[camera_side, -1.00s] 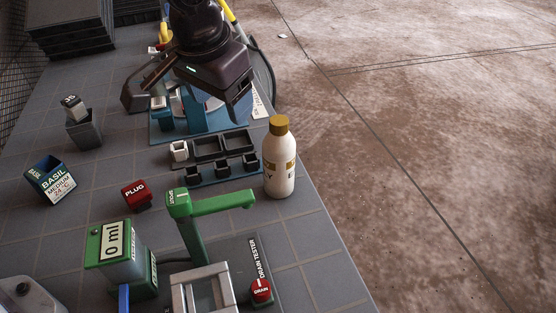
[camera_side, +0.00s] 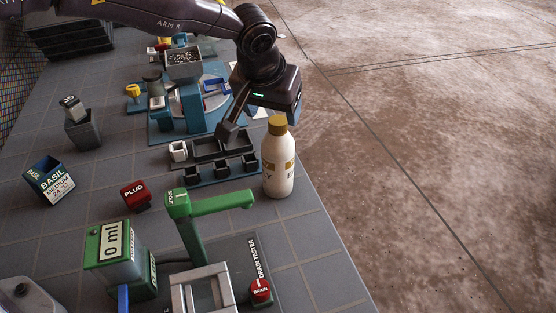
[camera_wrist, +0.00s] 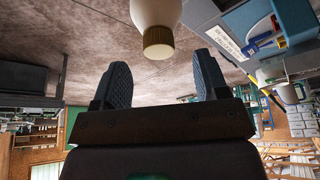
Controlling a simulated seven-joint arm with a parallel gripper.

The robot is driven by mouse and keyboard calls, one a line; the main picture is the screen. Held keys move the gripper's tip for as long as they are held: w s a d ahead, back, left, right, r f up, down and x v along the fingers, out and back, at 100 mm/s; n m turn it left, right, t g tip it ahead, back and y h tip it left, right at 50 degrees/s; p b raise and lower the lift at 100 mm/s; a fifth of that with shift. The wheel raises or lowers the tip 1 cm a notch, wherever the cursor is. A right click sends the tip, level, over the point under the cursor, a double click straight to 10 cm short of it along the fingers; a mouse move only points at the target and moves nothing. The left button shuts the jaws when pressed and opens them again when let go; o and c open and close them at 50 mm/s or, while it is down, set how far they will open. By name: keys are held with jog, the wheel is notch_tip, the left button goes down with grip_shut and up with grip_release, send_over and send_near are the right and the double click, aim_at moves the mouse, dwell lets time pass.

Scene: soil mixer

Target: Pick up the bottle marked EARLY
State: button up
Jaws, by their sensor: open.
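A white bottle (camera_side: 279,178) with a gold-brown cap and a gold band stands upright near the right edge of the table. Only part of its lettering shows, a "Y" among it, so I cannot read the full mark. My gripper (camera_side: 252,128) is just behind and above the bottle in the side view, with one finger seen left of the cap. In the wrist view, the two dark fingers (camera_wrist: 163,80) are spread apart and empty. The bottle's cap (camera_wrist: 158,42) lies ahead of them, roughly centred between them. The second finger is hidden in the side view.
A dark rack with small cups (camera_side: 222,170) stands close left of the bottle. A green spout arm (camera_side: 220,201) on the drain tester (camera_side: 243,260) reaches toward it from the front. A blue station (camera_side: 193,108) stands behind. The table edge is near on the right.

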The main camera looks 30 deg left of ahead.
aim_at(278, 120)
jog(key=x, duration=0.4)
jog(key=shift+w+f, duration=0.2)
jog(key=shift+f, duration=0.1)
jog(key=shift+c, duration=0.2)
grip_shut()
jog(key=shift+r, duration=0.15)
